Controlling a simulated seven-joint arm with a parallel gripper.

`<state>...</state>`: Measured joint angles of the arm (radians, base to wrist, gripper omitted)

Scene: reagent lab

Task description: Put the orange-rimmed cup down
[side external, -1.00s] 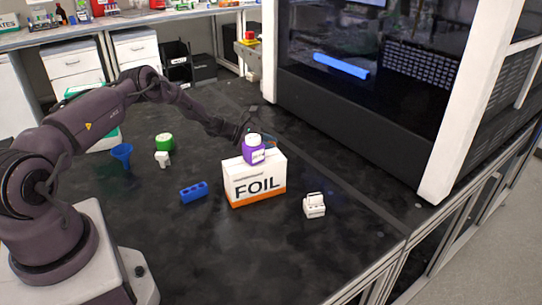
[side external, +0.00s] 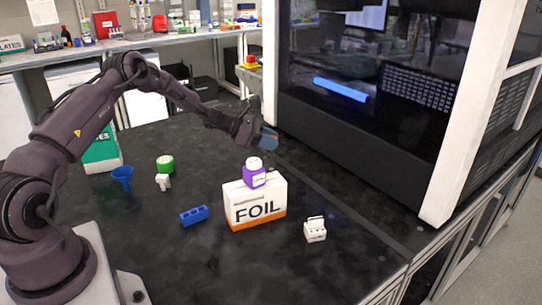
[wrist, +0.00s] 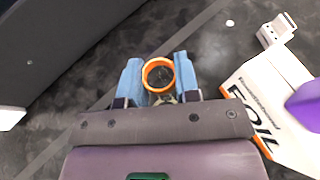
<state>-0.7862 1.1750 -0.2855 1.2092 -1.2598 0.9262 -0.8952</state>
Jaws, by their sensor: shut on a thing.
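The orange-rimmed cup (wrist: 158,75) is between the two blue fingertips of my gripper (wrist: 158,82) in the wrist view, seen from above with its round rim facing the camera. My gripper is shut on it. In the side external view, my gripper (side external: 268,138) is above the black bench, behind the foil box, and its fingers hide the cup. The cup appears held above the bench; its exact height is hard to tell.
The white foil box (side external: 239,215) carries a purple bottle with a white lid (side external: 254,178). A large dark machine (side external: 350,150) stands behind. Bench in front of the box is clear.

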